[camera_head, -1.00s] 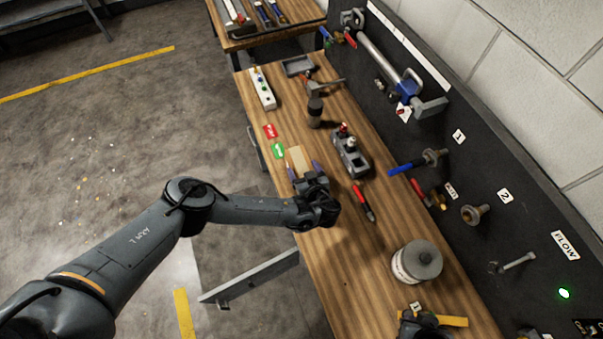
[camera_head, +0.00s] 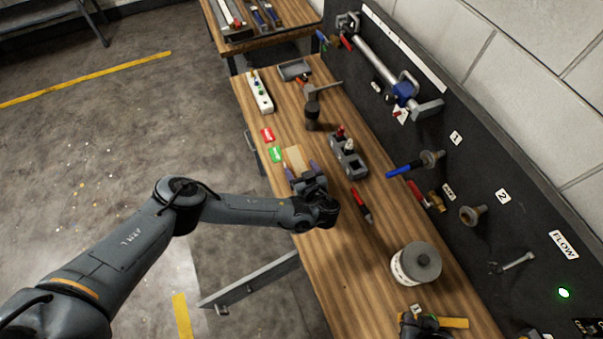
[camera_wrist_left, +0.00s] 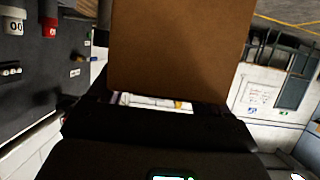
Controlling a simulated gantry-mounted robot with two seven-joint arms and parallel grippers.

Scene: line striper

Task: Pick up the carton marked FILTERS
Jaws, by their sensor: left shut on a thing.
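A plain tan carton (camera_head: 295,157) is at the left edge of the wooden bench, between the fingers of my left gripper (camera_head: 303,171). The gripper is shut on it, with a finger on each side. In the left wrist view the brown carton (camera_wrist_left: 180,45) fills the top middle, in front of the dark gripper body. No FILTERS marking can be read on the faces that show. I cannot tell whether the carton touches the bench or is just above it.
Green (camera_head: 276,154) and red (camera_head: 267,135) tags lie just beyond the carton. A dark tool panel (camera_head: 470,165) borders the bench's right side.

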